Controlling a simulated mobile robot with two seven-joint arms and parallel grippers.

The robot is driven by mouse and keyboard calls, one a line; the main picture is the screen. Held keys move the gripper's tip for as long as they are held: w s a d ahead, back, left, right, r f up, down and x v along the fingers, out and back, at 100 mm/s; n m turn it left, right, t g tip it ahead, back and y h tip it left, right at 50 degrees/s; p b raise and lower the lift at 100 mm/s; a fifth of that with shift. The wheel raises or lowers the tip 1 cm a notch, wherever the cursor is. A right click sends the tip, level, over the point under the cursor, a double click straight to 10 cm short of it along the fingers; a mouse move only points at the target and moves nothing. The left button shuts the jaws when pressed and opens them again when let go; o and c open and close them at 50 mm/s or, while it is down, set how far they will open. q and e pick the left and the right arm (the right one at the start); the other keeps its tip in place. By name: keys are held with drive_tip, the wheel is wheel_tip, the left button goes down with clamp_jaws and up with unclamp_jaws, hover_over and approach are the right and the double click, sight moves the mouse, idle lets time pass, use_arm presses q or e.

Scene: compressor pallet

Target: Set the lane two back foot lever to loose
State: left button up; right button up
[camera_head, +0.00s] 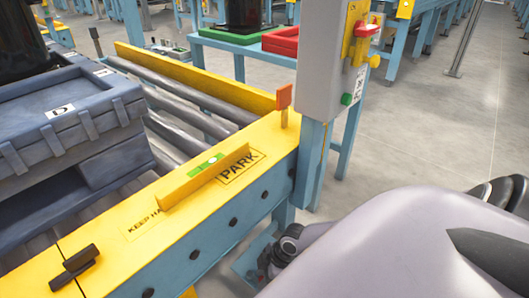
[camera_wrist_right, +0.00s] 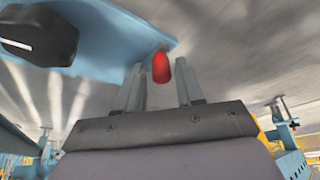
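My right gripper (camera_wrist_right: 162,80) shows from behind in the right wrist view. Its two fingers stand apart, with a red rounded lever tip (camera_wrist_right: 160,68) between them. I see no clear contact on either side. The red tip is in front of the edge of a blue plate (camera_wrist_right: 105,35), which carries a large black knob (camera_wrist_right: 38,32). In the head view the dark end of my right gripper (camera_head: 284,252) is low, below the yellow rail, beside a blue part near the floor. The lever's lane and setting cannot be read here. My left gripper is out of view.
The yellow rail (camera_head: 190,215) marked PARK bears a yellow bar with a green level (camera_head: 205,166), an orange paddle (camera_head: 284,97) and a black handle (camera_head: 75,264). A grey control box (camera_head: 330,60) stands on a blue post. Open floor (camera_head: 430,140) lies to the right.

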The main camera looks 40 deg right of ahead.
drive_tip(key=shift+o, duration=0.3)
drive_tip(key=shift+r, duration=0.1)
drive_tip(key=shift+s+d+r+p, duration=0.1)
drive_tip(key=shift+r+p, duration=0.2)
drive_tip(key=shift+p, duration=0.05)
use_arm(q)
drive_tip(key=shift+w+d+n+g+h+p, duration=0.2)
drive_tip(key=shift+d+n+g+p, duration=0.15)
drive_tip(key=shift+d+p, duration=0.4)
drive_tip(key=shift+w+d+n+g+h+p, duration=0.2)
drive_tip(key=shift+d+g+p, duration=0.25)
drive_tip(key=shift+p, duration=0.45)
use_arm(e)
drive_tip(key=v, duration=0.6)
drive_tip(key=shift+r, duration=0.15)
